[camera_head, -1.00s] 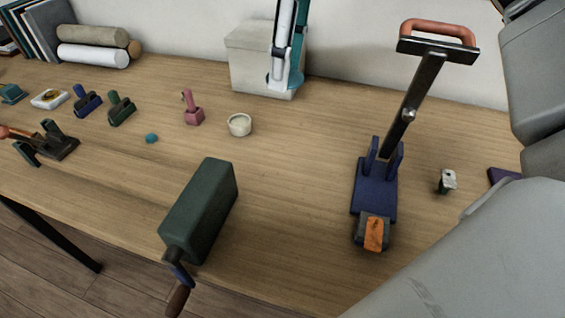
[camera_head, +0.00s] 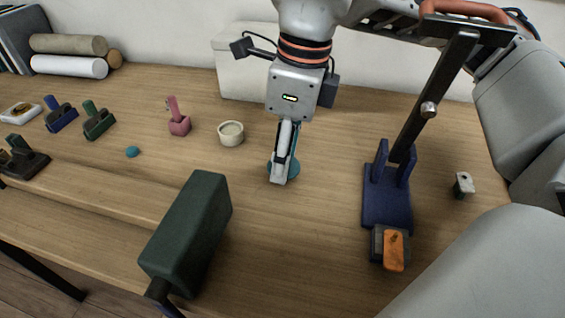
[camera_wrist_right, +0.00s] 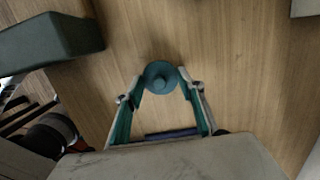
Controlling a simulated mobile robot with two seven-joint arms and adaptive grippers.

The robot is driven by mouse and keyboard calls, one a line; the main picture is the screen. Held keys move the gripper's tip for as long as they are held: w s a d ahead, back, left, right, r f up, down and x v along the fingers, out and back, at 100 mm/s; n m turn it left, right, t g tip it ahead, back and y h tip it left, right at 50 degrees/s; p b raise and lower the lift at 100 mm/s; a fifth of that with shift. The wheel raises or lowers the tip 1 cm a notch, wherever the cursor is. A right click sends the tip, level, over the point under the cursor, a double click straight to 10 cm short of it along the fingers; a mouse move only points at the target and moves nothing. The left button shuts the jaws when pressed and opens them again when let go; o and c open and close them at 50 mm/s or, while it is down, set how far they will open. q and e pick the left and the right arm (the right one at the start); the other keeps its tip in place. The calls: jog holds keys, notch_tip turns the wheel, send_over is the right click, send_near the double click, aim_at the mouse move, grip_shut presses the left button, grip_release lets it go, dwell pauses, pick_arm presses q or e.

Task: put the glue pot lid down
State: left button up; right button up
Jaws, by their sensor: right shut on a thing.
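The glue pot lid is a small teal disc (camera_wrist_right: 160,77) with a round knob, seen from above in the right wrist view. My right gripper (camera_wrist_right: 162,84) is shut on it, its two fingertips on either side of the knob. In the head view the gripper (camera_head: 283,175) points down in the middle of the table, and the lid (camera_head: 294,169) shows partly behind the fingers, low at the tabletop. I cannot tell whether it touches the wood. A small cream pot (camera_head: 231,134), open on top, stands to its left. My left gripper is not in view.
A dark green box-shaped tool (camera_head: 190,230) stands front left and a blue press with a long lever (camera_head: 388,200) to the right. A pale box (camera_head: 238,70) is behind. A pink holder (camera_head: 178,120) and small teal piece (camera_head: 132,152) lie left. Wood around the lid is clear.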

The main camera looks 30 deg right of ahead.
notch_tip(320, 180, down, 2)
jog(key=shift+f, duration=0.3)
jog(key=shift+w, duration=0.1)
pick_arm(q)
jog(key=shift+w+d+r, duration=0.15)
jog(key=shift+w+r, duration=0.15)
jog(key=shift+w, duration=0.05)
pick_arm(e)
jog(key=shift+r, duration=0.15)
jog(key=o, duration=0.7)
jog(key=shift+f, duration=0.2)
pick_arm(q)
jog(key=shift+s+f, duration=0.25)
pick_arm(e)
jog(key=shift+o, duration=0.2)
